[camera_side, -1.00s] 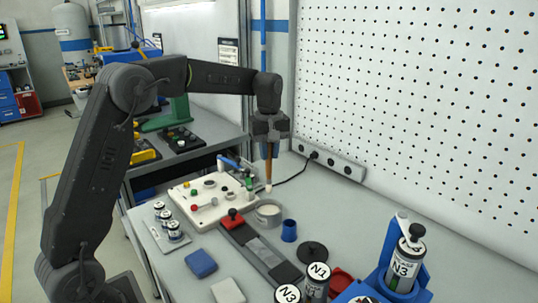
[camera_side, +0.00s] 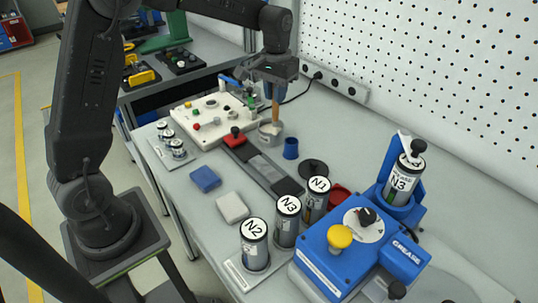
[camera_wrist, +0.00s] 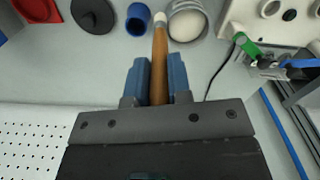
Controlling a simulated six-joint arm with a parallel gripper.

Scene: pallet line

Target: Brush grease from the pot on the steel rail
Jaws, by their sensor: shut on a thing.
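My gripper (camera_side: 274,78) is shut on the wooden handle of a brush (camera_side: 275,104), which points downward. In the wrist view the brush (camera_wrist: 159,62) lies between the two blue fingers (camera_wrist: 159,80), with a pale tip. The round metal pot (camera_side: 270,136) stands just under the brush tip in the side view. In the wrist view the tip shows close beside the left rim of the pot (camera_wrist: 188,22). I cannot tell whether it touches the pot. The steel rail (camera_side: 264,168) lies on the bench in front of the pot, with a red block at its far end.
A blue cup (camera_side: 291,149) stands right of the pot, and a black disc (camera_side: 313,170) lies nearer. A white control panel (camera_side: 210,118) is behind left. Canisters (camera_side: 255,245) and a blue grease machine (camera_side: 345,255) fill the front. A pegboard wall (camera_side: 430,70) rises at the back.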

